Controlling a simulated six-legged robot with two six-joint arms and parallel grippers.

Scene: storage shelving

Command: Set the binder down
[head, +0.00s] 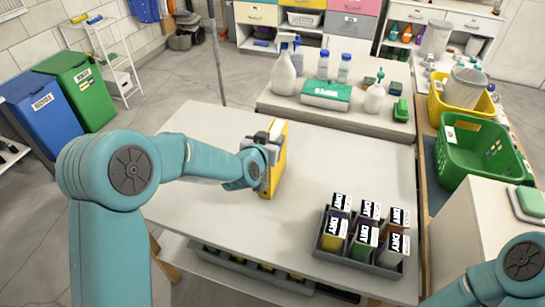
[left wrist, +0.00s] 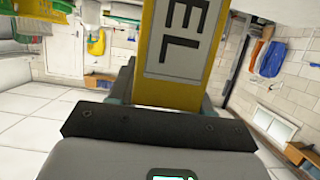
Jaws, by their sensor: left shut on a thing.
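The yellow binder (head: 279,163) with a pale spine label is upright over the middle of the white table (head: 210,125). My left gripper (head: 263,149) is shut on the binder near its upper part. In the left wrist view, the binder (left wrist: 148,55) stands between the fingers, and large dark letters show on its label. I cannot tell whether the binder's lower edge touches the table. My right arm shows at the lower right, but its gripper is out of the picture.
A grey divided tray (head: 360,264) with several small labelled boxes stands at the table's front right. Bottles and a green box (head: 326,94) stand on a surface behind. A green basket (head: 484,150) is at the right. The table around the binder is clear.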

